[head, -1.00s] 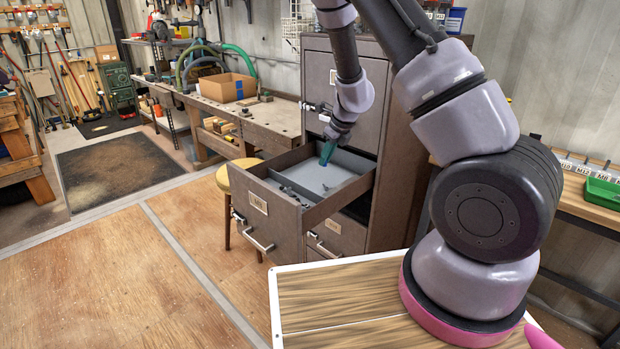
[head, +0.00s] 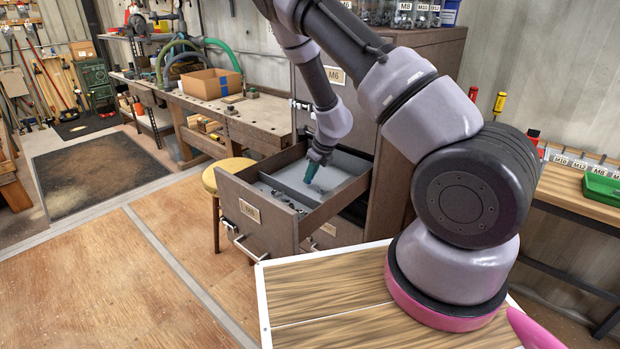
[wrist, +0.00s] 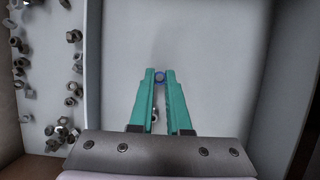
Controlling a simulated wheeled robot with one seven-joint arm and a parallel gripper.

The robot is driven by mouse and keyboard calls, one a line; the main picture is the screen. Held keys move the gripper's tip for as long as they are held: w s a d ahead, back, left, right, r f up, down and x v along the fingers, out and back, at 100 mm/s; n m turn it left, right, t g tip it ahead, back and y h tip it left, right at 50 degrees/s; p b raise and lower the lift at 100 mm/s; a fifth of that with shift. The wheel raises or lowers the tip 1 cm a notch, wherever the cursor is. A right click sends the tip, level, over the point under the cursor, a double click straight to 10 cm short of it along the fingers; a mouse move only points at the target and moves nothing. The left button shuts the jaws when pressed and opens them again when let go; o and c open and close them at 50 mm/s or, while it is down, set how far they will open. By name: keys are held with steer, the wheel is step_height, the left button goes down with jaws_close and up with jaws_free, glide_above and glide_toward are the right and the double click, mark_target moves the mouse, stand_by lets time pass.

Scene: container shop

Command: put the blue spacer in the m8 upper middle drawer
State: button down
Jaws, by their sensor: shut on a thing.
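The open drawer (head: 270,226) is pulled out of a dark cabinet; its label looks like M8 but is small. My gripper (head: 311,175), with teal fingers, points down into the wider, pale-floored compartment (head: 335,180). In the wrist view its fingertips (wrist: 159,77) are shut on the blue spacer (wrist: 159,76), a small ring. The spacer's height above the floor is hard to judge. In the head view the spacer is too small to make out.
The narrower compartment holds several loose nuts and bolts (wrist: 74,64). A few small metal pieces (wrist: 155,115) show between the fingers. A drawer labelled M6 (head: 335,76) is closed above. A yellow stool (head: 222,172) stands close to the left of the open drawer.

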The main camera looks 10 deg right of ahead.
steer(key=shift+f, duration=0.45)
steer(key=c, duration=0.9)
jaws_free()
steer(key=shift+f, duration=0.1)
